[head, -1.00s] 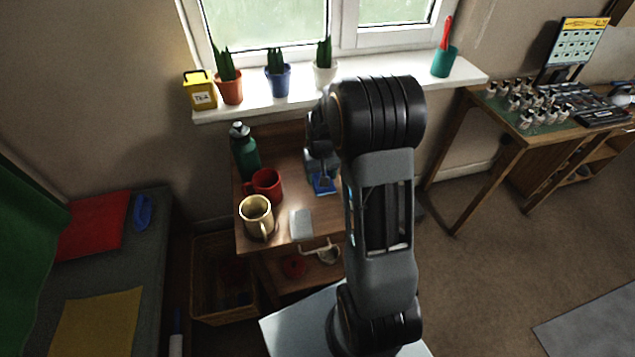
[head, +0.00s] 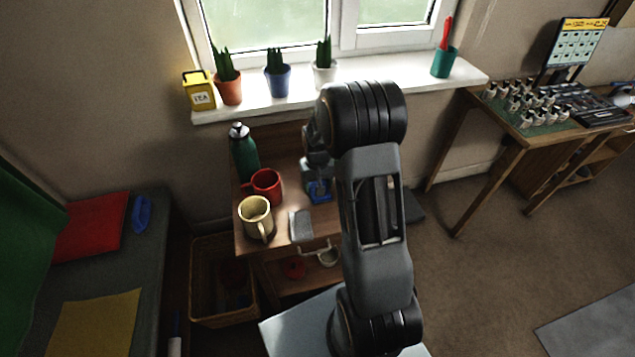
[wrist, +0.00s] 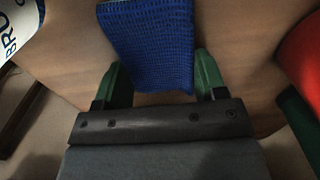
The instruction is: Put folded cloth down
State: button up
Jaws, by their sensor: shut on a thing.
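The folded cloth (wrist: 152,45) is blue with a woven texture. In the wrist view it lies between the two green fingers of my gripper (wrist: 162,72), which is shut on it. The wooden top of the small cabinet (wrist: 75,70) shows below the cloth. In the head view the blue cloth (head: 319,191) is over the right part of the cabinet top (head: 277,236), partly hidden by my arm. I cannot tell whether the cloth touches the wood.
A red mug (head: 266,186), a cream mug (head: 256,217), a green bottle (head: 244,153) and a grey block (head: 301,226) stand left of the cloth. Potted plants (head: 278,78) line the windowsill behind. A white lettered object (wrist: 18,30) is at the wrist view's upper left.

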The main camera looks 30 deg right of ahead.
jog(key=o, duration=0.8)
jog(key=shift+o, duration=0.2)
notch_tip(320, 180, up, 12)
jog(key=p, duration=0.2)
jog(key=s+a+r+n+t, duration=0.1)
jog(key=s+a+r, duration=0.2)
jog(key=s, duration=0.5)
jog(key=s+a+r+n+t, duration=0.1)
jog(key=s+a+r, duration=0.3)
jog(key=s, duration=0.5)
jog(key=shift+a+r+t, duration=0.15)
jog(key=shift+a+t, duration=0.35)
jog(key=shift+a, duration=0.8)
